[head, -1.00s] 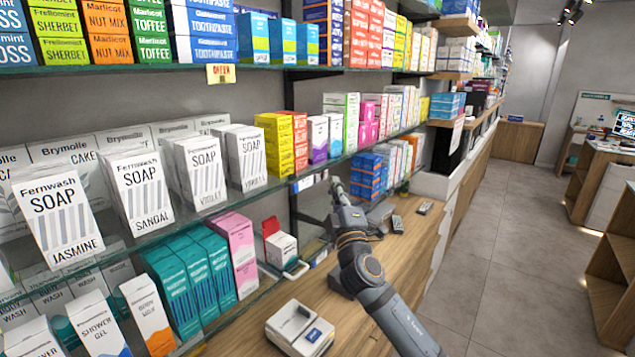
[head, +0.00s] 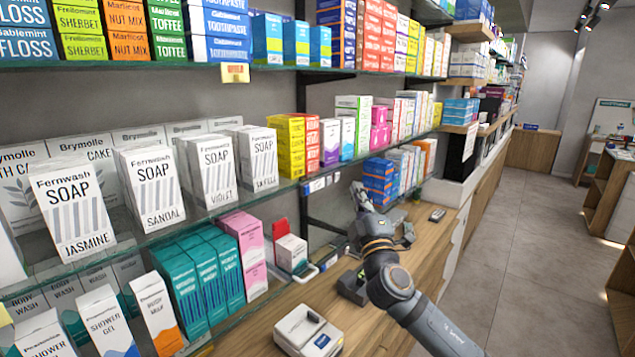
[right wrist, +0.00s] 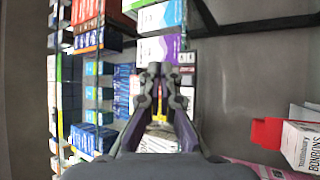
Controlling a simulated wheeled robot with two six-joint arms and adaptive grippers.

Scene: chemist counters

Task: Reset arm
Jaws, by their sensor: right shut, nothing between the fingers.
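My right gripper (head: 359,190) is at the end of the arm that comes in from the lower right in the head view. It is raised over the wooden counter (head: 430,228), in front of the shelves and just left of some blue boxes (head: 378,180). In the right wrist view the two fingers (right wrist: 160,72) are together with nothing between them. Shelf boxes stand beyond the fingertips there, apart as far as I can tell. My left gripper does not show in either view.
Glass shelves of soap boxes (head: 152,187) and other cartons run along the left. A white card-reader-like device (head: 308,330) lies on the counter near me. A small white box with red (head: 291,252) stands at the shelf's base. The floor (head: 520,250) at right is clear.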

